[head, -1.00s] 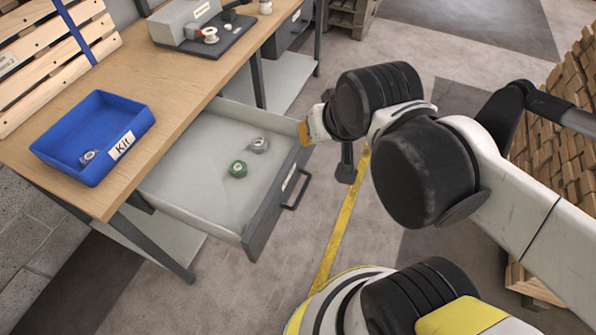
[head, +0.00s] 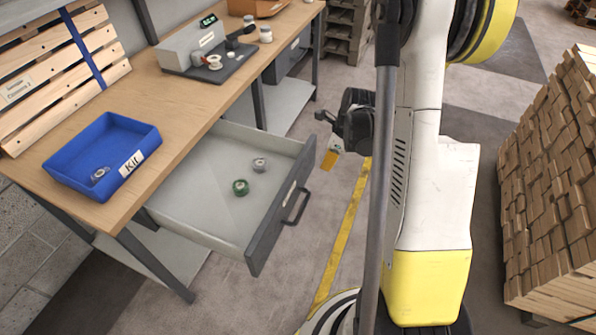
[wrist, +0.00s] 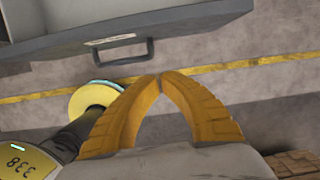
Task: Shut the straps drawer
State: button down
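The grey drawer (head: 262,235) under the workbench stands pulled well out, with a dark front, a bar handle (head: 297,207) and a pale label too small to read. A green roll (head: 240,187) and a grey roll (head: 260,164) lie inside it. My gripper (head: 329,160) is in the air to the right of the drawer front, apart from it. In the wrist view its two yellow fingers (wrist: 160,77) meet at the tips with nothing between them. The drawer front (wrist: 180,24) and the handle (wrist: 122,50) show beyond the fingertips there.
On the workbench (head: 190,95) are a blue Kit tray (head: 75,182) holding a roll and a grey device (head: 192,45). Another drawer (head: 291,55) farther along the bench looks shut. Stacked wood (head: 545,190) stands at the right. Floor in front of the drawer is open, with a yellow line (head: 345,235).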

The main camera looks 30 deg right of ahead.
jog(key=w+a+f+b, duration=0.4)
jog(key=w+f+b, duration=0.1)
jog(key=f, duration=0.5)
jog(key=shift+b, duration=0.55)
jog(key=shift+f, duration=0.1)
